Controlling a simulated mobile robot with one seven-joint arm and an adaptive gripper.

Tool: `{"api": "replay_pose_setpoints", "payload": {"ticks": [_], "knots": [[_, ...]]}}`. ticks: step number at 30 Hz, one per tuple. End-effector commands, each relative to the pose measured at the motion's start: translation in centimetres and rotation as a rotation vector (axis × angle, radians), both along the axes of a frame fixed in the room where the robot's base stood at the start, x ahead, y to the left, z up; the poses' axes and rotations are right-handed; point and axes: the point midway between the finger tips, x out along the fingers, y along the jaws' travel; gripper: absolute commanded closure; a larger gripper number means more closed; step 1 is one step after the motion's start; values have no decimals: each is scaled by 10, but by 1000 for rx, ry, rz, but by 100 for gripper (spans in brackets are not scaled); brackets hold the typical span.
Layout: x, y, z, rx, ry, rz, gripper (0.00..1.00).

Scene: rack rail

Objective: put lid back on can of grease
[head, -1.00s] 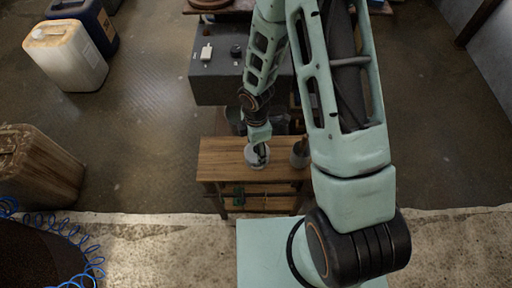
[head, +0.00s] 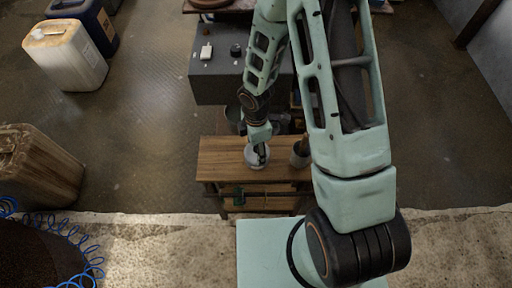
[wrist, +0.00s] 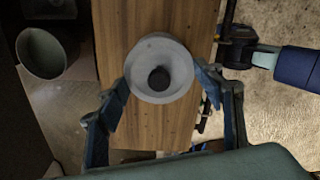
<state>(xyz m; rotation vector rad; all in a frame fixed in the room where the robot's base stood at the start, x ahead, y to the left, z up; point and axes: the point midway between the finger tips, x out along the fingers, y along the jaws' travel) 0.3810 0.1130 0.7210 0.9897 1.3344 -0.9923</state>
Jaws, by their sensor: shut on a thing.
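A round pale grey lid (wrist: 163,48) with a dark round centre sits between my fingertips in the wrist view. It also shows in the head view (head: 250,160), over the wooden bench top. My gripper (wrist: 160,82) is shut on it, one finger at each side. It also shows in the head view (head: 261,155). A dark cylindrical container (head: 299,156) stands on the bench just right of my gripper; I cannot tell if it is the grease can. Whatever lies directly under the lid is hidden.
The wooden bench top (head: 222,158) is clear left of my gripper. A grey bucket-like vessel (wrist: 42,52) lies beyond the bench edge. A dark grey table (head: 215,82) with small items stands behind. Jerrycans (head: 68,55) stand at the far left.

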Motion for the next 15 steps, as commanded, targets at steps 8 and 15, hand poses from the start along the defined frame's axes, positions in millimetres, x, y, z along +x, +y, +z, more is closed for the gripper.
{"api": "replay_pose_setpoints", "payload": {"ticks": [8, 15], "knots": [[0, 0, 0, 0, 0, 0, 62], [0, 0, 0, 0, 0, 0, 25]]}}
